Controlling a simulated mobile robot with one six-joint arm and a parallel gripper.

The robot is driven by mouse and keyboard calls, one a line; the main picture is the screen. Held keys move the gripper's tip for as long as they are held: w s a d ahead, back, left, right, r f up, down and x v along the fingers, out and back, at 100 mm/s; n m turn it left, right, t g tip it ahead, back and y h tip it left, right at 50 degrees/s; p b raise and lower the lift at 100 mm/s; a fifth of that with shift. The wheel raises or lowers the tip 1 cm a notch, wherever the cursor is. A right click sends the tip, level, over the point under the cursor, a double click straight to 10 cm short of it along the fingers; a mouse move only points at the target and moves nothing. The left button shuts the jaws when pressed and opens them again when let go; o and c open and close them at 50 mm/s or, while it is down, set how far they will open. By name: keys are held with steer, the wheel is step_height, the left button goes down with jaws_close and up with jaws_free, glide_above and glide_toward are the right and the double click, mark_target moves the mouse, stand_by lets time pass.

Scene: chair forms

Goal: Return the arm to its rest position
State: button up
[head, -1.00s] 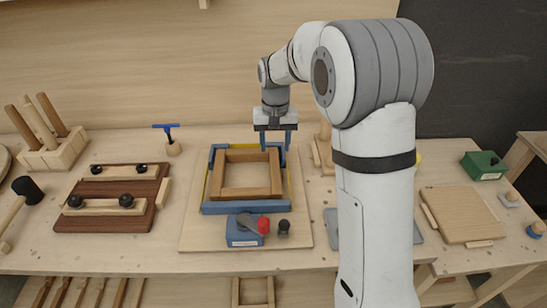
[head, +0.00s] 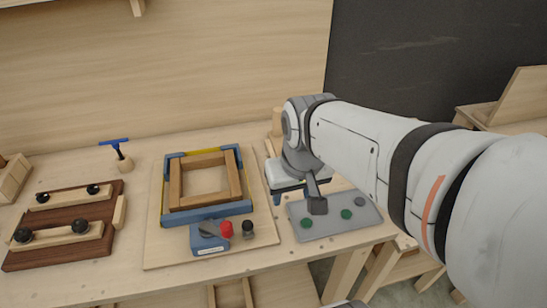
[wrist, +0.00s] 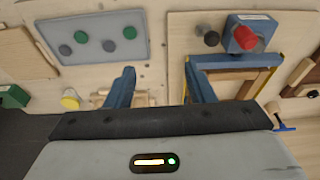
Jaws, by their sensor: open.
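My arm (head: 370,150) reaches in from the right of the head view, bent down toward the bench. My gripper (wrist: 161,86) shows two blue fingers spread apart in the wrist view, with nothing between them. In the head view the gripper is mostly hidden behind my wrist; a bit of blue finger shows by the grey plate. It hangs over the bench between the wooden frame (head: 175,185) in its blue fixture (head: 205,213) and the grey plate (head: 300,208). It appears apart from both.
The grey plate holds several green and dark discs; it also shows in the wrist view (wrist: 70,25). A blue box with a red knob (head: 208,240) sits before the frame. A brown board with black knobs (head: 60,228) and a blue-handled tool (head: 121,155) stand left. Bare bench lies between.

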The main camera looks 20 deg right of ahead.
steer(key=shift+s+a+f, duration=0.1)
steer(key=shift+s+f, duration=0.15)
steer(key=shift+s, duration=0.3)
steer(key=shift+s+f, duration=0.2)
steer(key=shift+s, duration=0.3)
stand_by(0.5)
steer(key=shift+c, duration=0.4)
